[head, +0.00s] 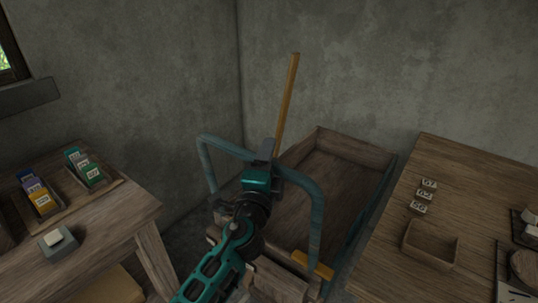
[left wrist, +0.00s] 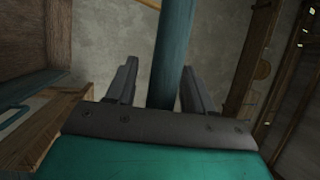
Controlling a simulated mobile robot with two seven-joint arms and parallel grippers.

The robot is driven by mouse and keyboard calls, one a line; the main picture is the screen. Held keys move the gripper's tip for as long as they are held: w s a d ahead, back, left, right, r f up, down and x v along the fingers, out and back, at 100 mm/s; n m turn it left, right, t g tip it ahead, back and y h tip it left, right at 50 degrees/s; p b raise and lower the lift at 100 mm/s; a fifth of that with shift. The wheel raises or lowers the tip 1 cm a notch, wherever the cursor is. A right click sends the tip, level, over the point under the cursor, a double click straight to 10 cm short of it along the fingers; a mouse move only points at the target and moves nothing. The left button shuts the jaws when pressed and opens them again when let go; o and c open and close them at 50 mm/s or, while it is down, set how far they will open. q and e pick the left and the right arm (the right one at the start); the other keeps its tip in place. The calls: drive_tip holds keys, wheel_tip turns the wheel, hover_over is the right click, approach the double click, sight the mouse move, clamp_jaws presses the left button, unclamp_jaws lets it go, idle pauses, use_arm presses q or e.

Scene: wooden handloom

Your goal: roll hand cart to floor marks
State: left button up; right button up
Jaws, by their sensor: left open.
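The hand cart has a wooden bed (head: 335,180) and a blue-green tubular push handle (head: 318,215), and stands in the gap between two tables. My left gripper (head: 268,150) is at the top bar of the handle. In the left wrist view the two fingers of my left gripper (left wrist: 158,68) are apart, and the blue-green handle bar (left wrist: 174,50) runs between them. The jaws are not closed on it. I cannot make out floor marks for certain; a thin yellow strip (left wrist: 150,3) shows at the top of the left wrist view. My right gripper is not in view.
The left table (head: 110,225) holds trays of coloured labelled blocks. The right table (head: 400,240) holds numbered tags (head: 425,194) and an empty wooden tray (head: 430,245), close beside the cart. A wooden pole (head: 288,100) stands up by the handle. Grey walls meet behind the cart.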

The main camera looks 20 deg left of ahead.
use_arm(q)
clamp_jaws()
idle(0.4)
